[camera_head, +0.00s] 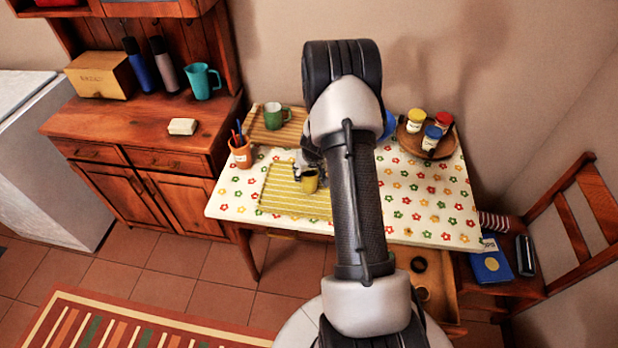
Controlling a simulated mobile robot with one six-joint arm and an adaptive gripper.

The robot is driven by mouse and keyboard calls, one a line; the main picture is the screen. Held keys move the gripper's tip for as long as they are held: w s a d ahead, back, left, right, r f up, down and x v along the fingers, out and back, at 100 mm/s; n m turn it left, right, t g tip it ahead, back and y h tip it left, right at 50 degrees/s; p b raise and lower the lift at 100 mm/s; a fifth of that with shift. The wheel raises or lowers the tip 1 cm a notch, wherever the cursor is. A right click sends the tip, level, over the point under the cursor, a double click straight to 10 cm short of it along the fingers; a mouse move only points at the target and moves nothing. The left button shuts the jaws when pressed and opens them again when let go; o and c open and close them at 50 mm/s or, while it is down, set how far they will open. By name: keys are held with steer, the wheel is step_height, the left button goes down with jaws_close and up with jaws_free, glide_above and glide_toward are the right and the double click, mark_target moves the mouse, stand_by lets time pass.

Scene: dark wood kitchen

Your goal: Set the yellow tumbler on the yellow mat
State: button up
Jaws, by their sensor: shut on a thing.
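The yellow tumbler (310,182) is at or just above the right part of the yellow striped mat (280,194), on the flowered table. I cannot tell whether its base touches the mat. My gripper (309,168) is at the tumbler's far side and shut on it, partly hidden behind my arm. My arm also covers part of the table to the right of the tumbler.
An orange pen cup (241,154) stands left of the mat. A green mug (274,116) stands on a brown mat (262,133) behind. A round tray (410,141) with several jars is at the back right. A chair (585,215) stands to the right.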

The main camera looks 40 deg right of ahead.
steer(key=shift+f, duration=0.15)
steer(key=shift+f, duration=0.15)
steer(key=o, duration=1)
steer(key=shift+o, duration=0.2)
